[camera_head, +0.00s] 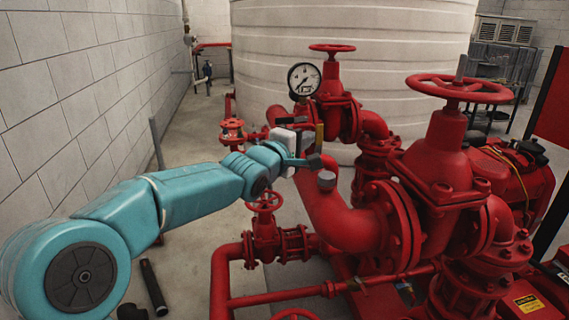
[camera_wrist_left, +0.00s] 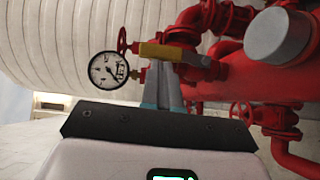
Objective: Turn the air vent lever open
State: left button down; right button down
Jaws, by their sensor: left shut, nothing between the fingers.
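The air vent lever shows as a yellow handle (camera_head: 319,137) standing upright above the red pump pipe in the head view. In the left wrist view the yellow lever (camera_wrist_left: 160,52) lies across the picture, just past my fingertips, with a grey part at its right end. My left gripper (camera_head: 312,161) is shut and empty, close beside the lever. My right gripper is not in view.
A grey cap (camera_head: 326,180) sits on the red elbow pipe (camera_head: 345,222) below. Red valve handwheels (camera_head: 460,88) rise to the right. A large pale tank (camera_head: 395,50) fills the back, and a block wall (camera_head: 70,90) the left.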

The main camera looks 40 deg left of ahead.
pick_arm(q)
jog(key=s+d, duration=0.1)
jog(key=s, duration=1.5)
jog(key=w+d+f+m+g+h+p, duration=0.1)
jog(key=w+d+f+m+g, duration=0.2)
jog(key=f, duration=0.8)
jog(key=d+f+m+g+h, duration=0.15)
jog(key=d+f, duration=0.35)
jog(key=f, duration=0.5)
jog(key=w+d+f+m+g+h+p, duration=0.1)
jog(key=w+d+f+m+g, duration=0.2)
jog(key=f, duration=0.8)
jog(key=s+d+f+m+g+h, duration=0.1)
jog(key=s+d+f+m+g, duration=0.3)
jog(key=s+d+f, duration=0.3)
jog(key=s+d+f+m+g, duration=0.5)
jog(key=s+d+f+g, duration=0.1)
jog(key=s+f, duration=0.9)
jog(key=shift+d+h, duration=0.35)
jog(key=shift+d, duration=0.2)
